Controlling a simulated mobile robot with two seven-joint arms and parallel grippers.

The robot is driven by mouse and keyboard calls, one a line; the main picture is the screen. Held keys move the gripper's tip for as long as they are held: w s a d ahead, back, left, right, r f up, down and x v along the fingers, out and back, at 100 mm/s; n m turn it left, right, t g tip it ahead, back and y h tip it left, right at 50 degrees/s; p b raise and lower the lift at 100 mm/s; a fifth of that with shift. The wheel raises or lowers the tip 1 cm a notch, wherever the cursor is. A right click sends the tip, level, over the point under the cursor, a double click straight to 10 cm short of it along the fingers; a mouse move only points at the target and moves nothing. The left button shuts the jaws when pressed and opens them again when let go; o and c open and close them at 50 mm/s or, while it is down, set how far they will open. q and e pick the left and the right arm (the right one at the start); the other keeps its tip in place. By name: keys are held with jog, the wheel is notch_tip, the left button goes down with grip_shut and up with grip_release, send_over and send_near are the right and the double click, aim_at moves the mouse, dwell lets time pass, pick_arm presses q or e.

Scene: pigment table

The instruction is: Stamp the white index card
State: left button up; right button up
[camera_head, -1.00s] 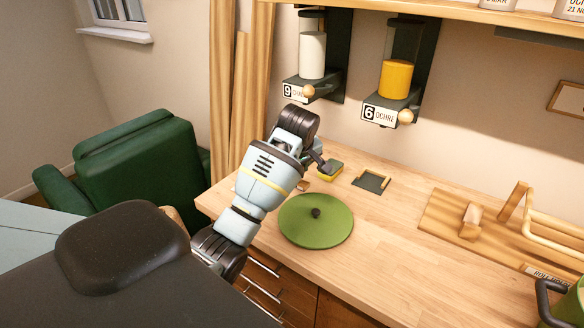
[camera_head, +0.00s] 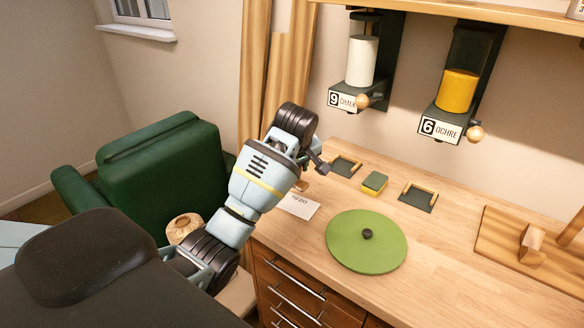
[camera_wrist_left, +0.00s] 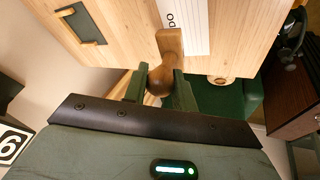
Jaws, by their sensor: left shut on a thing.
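The white index card (camera_head: 299,205), printed "TO DO", lies flat on the table near its left end, partly hidden by my left arm. It also shows in the left wrist view (camera_wrist_left: 197,28). My left gripper (camera_wrist_left: 159,86) is shut on the round knob of a brown wooden stamp (camera_wrist_left: 169,50). The stamp hangs over the table beside the card, overlapping its edge in the wrist view. Its stamping face is hidden, and I cannot tell its height above the table. My right gripper is not in view.
Two dark trays with wooden rails (camera_head: 346,165) (camera_head: 418,197) and a yellow-green sponge (camera_head: 374,183) stand behind the card. A green round lid (camera_head: 367,250) lies right of it. A green armchair (camera_head: 165,170) is left of the table. Pigment dispensers (camera_head: 450,120) hang on the wall.

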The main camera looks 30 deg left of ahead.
aim_at(295, 184)
pick_arm(q)
jog(key=shift+a+r, duration=0.1)
jog(key=shift+a, duration=0.15)
jog(key=shift+d, duration=0.1)
jog(key=shift+f, duration=3)
jog(key=shift+s+f, duration=0.1)
jog(key=shift+f, duration=0.6)
jog(key=shift+r, duration=0.1)
jog(key=shift+r, duration=3.5)
